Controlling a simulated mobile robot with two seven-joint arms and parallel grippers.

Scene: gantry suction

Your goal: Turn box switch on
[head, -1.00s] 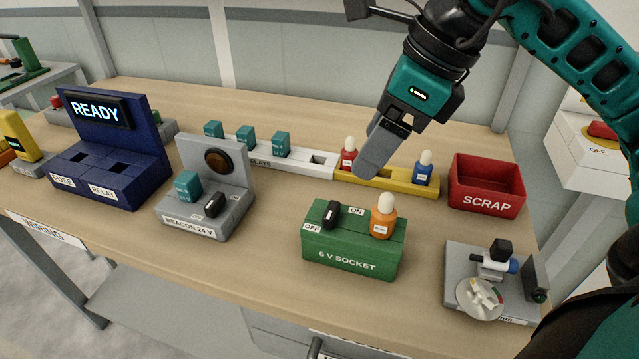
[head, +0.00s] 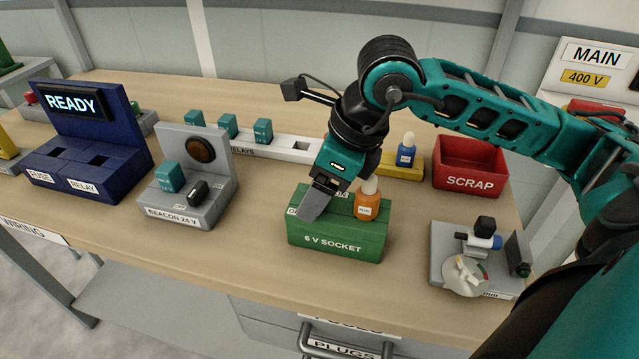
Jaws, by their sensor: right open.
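The green 6 V SOCKET box (head: 336,240) stands on the table in the middle of the head view. An orange plug (head: 367,203) with a white bulb stands upright in its right side. My right gripper (head: 315,206) is open, its fingers pointing down at the left part of the box top. The fingers cover the spot of the box's black switch and most of its OFF and ON labels, so the switch's position is hidden. I cannot tell whether the fingers touch it. My left gripper is out of view.
Left stands the grey BEACON 24 V unit (head: 186,210) with its own black switch (head: 198,191) and a dark lamp. Farther left is the blue READY station (head: 100,148). A red SCRAP bin (head: 470,183) and a grey fixture (head: 447,258) stand right. Table in front of the box is clear.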

